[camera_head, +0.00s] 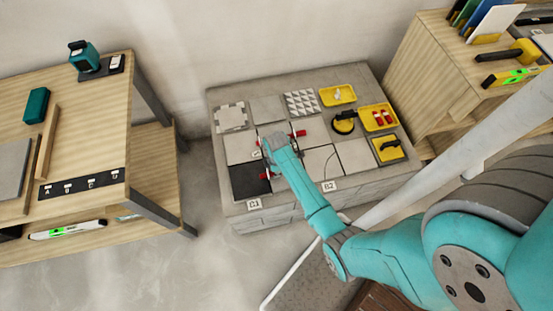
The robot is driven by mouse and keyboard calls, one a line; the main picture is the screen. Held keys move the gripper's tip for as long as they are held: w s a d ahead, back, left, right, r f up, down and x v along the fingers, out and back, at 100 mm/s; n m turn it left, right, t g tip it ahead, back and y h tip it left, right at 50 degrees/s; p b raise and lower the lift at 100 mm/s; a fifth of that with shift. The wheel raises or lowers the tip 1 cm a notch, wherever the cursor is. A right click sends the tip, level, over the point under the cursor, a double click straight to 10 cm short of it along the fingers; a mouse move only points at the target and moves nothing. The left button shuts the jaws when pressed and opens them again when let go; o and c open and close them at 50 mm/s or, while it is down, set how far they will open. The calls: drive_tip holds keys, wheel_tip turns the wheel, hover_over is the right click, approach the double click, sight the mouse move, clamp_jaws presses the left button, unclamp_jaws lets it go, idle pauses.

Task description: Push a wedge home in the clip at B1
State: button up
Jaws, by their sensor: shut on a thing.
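My gripper (270,150) is low over the tiled plinth (305,195), above the seam between the dark tile (248,180) and the grey tiles beside it. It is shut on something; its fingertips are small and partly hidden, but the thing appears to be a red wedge. One red wedge (265,176) shows just below the gripper, at the dark tile's right edge near the B1 label (254,204). Another red wedge (299,134) shows to the upper right of the gripper. How deep either wedge sits in its clip cannot be told. The B2 label (330,185) is further right.
Yellow trays (338,95) stand on the plinth's back and right parts; one tray (379,117) holds red wedges. A black-and-yellow tool (344,123) lies nearby. A wooden workbench (85,130) is at left, a wooden cabinet (420,75) at right. Bare floor (190,265) lies in front.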

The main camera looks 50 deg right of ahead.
idle(0.4)
drive_tip(key=o, duration=0.9)
drive_tip(key=shift+c, duration=0.2)
drive_tip(key=shift+r, duration=0.2)
wheel_tip(320, 180, up, 12)
drive_tip(key=shift+f, duration=0.15)
drive_tip(key=s+a+m+t+h, duration=0.1)
drive_tip(key=s+a+m+t, duration=0.55)
drive_tip(key=s+a, duration=0.65)
drive_tip(key=s+r+m+t, duration=0.1)
drive_tip(key=s+r, duration=0.3)
drive_tip(key=r, duration=0.4)
drive_tip(key=s+a+r+m+t, duration=0.1)
drive_tip(key=s+r+t, duration=0.3)
drive_tip(key=r, duration=0.5)
drive_tip(key=s+a+r+m+t+y, duration=0.1)
drive_tip(key=s+r+m+t, duration=0.1)
drive_tip(key=s+r, duration=0.4)
wheel_tip(320, 180, up, 4)
drive_tip(key=shift+s+a+f+m+t, duration=0.25)
drive_tip(key=shift+m+t, duration=0.1)
drive_tip(key=shift+t, duration=0.4)
